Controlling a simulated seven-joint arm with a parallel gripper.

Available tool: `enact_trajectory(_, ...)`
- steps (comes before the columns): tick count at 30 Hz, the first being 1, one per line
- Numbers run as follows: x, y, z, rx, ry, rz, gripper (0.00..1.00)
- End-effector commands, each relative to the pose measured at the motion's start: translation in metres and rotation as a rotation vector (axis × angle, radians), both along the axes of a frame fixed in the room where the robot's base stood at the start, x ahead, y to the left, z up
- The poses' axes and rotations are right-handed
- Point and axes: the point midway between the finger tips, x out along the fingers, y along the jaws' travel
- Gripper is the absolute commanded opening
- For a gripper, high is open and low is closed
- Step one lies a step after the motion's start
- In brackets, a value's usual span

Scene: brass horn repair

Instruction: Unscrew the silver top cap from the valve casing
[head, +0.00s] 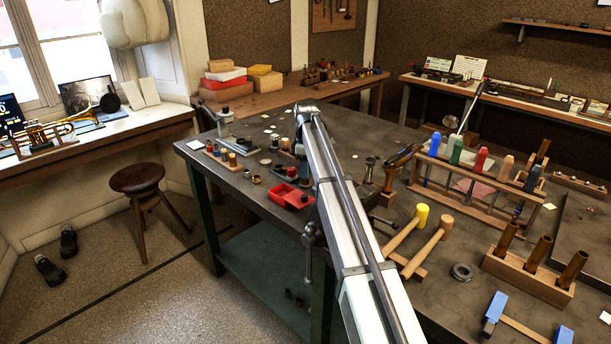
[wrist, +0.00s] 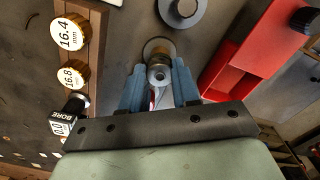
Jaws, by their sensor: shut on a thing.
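In the wrist view the silver top cap (wrist: 158,74) sits between the two blue fingers of my gripper (wrist: 157,80). The fingers are closed on it from either side. I cannot tell from this angle whether the cap is still seated on the casing. In the head view my own arm reaches over the bench and hides the gripper, cap and casing.
A red tray (wrist: 246,62) lies close on the right in the wrist view, with a dark knob (wrist: 304,20) at its far end. A grey disc (wrist: 182,10) lies beyond the cap. A wooden rack (wrist: 92,40) with labelled bore gauges stands left. Mallets (head: 425,245) lie right of my arm.

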Motion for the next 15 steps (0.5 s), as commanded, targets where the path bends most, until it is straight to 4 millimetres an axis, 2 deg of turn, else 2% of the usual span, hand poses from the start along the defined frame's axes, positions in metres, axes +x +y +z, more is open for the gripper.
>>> enact_trajectory(5, 0.0001, 0.0, 0.0001, 0.0, 0.0, 0.042, 0.0)
enact_trajectory(15, 0.0, 0.0, 0.0003, 0.0, 0.0, 0.322, 0.0)
